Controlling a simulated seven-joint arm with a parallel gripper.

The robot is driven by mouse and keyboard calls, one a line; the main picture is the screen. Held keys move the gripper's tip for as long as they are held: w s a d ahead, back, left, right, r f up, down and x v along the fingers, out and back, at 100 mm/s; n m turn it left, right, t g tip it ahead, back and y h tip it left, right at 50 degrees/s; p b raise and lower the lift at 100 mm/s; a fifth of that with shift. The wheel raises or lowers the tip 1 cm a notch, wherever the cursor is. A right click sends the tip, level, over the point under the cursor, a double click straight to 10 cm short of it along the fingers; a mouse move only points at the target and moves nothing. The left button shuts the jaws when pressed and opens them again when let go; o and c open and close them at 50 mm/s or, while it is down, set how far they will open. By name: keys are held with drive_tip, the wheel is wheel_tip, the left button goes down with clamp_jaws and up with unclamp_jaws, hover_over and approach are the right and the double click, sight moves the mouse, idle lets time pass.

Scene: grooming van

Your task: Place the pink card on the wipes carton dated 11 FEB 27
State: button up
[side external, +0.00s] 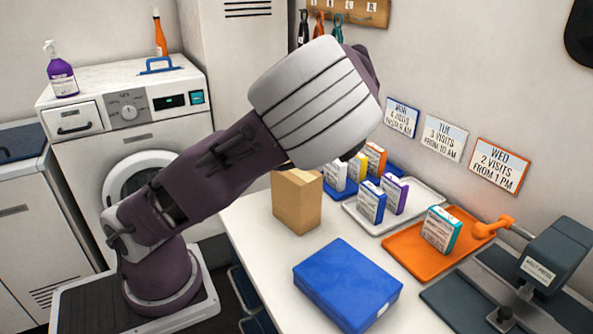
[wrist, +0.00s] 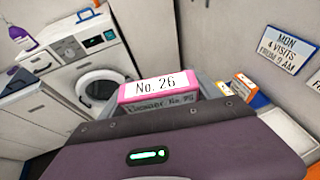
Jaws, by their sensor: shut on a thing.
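In the wrist view a pink-edged card (wrist: 158,87) with a white face reading "No. 26" is held at the front of my gripper (wrist: 160,104). My gripper is shut on it; its fingertips are mostly hidden. In the side view my wrist hides both gripper and card. Small cartons stand upright at the back of the table: white (side external: 336,176), yellow (side external: 357,167) and orange (side external: 376,158) ones, then blue (side external: 371,203) and purple (side external: 395,196) ones. A teal-edged carton (side external: 440,231) stands farther right. Their dates are too small to read.
The cartons stand on a blue tray (side external: 345,196), a white tray (side external: 432,188) and an orange tray (side external: 404,246). A brown box (side external: 297,201) and a blue box (side external: 346,284) stand nearer the front. A dark device (side external: 556,254) is at right. Wall signs (side external: 499,165) hang behind.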

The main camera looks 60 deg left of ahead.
drive_tip(key=s+a+r+n+g, duration=0.1)
drive_tip(key=s+r+n+g, duration=0.1)
drive_tip(key=s+g, duration=0.15)
hover_over(291, 165)
drive_tip(key=shift+n, duration=0.4)
wheel_tip(291, 165, down, 10)
drive_tip(key=shift+r, duration=0.15)
drive_tip(key=o, duration=1.4)
drive_tip(key=shift+c, duration=0.2)
